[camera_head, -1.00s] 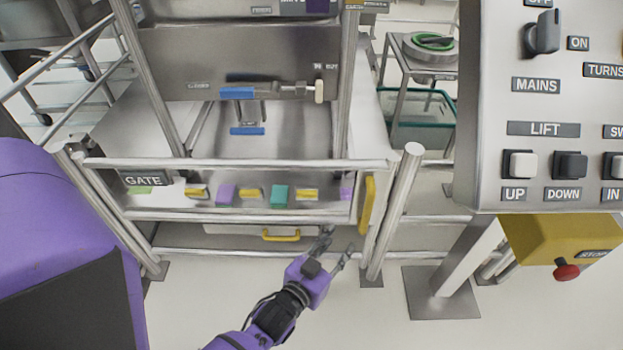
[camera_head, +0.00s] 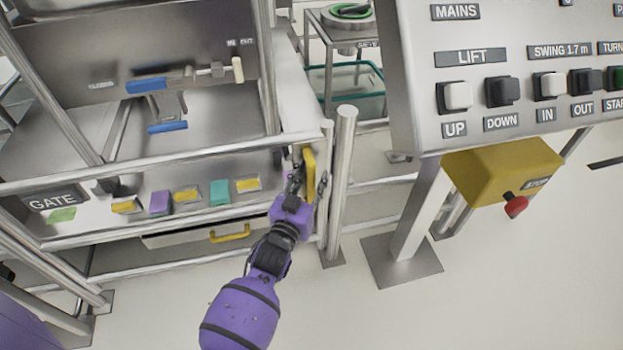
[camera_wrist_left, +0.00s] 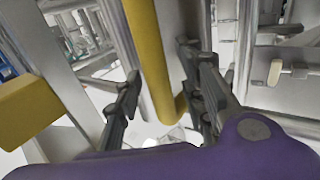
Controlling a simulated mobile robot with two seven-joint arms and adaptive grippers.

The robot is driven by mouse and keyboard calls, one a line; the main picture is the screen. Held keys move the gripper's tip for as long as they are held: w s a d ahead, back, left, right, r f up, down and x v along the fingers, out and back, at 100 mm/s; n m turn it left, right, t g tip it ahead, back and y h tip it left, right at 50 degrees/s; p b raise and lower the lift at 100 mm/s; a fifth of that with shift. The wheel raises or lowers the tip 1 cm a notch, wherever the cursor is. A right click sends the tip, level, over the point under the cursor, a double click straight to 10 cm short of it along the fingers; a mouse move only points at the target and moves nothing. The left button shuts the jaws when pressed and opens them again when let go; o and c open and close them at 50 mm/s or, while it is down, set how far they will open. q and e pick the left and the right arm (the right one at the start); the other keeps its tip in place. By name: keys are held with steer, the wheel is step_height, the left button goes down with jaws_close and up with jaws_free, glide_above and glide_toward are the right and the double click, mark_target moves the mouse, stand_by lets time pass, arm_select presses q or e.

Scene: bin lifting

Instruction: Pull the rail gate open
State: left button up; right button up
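The rail gate (camera_head: 170,164) is a metal rail frame with a GATE label (camera_head: 52,201) at its left end, and it stands across the front of the machine. Its yellow upright handle (camera_head: 309,170) is at the gate's right end, beside a thick post. My left gripper (camera_head: 308,180) is at this handle in the head view. In the left wrist view, the yellow handle (camera_wrist_left: 150,50) runs down between the two dark fingers of my left gripper (camera_wrist_left: 160,105). The fingers are apart, with gaps visible beside the handle. My right gripper is not in view.
A control panel (camera_head: 490,60) on a post stands at the right, with a yellow box (camera_head: 500,170) and red stop button (camera_head: 516,206) below. Coloured blocks (camera_head: 160,202) lie behind the rail. A drawer with a yellow handle (camera_head: 230,234) sits low. The floor in front is clear.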

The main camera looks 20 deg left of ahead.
arm_select(q)
jaws_close()
stand_by(0.4)
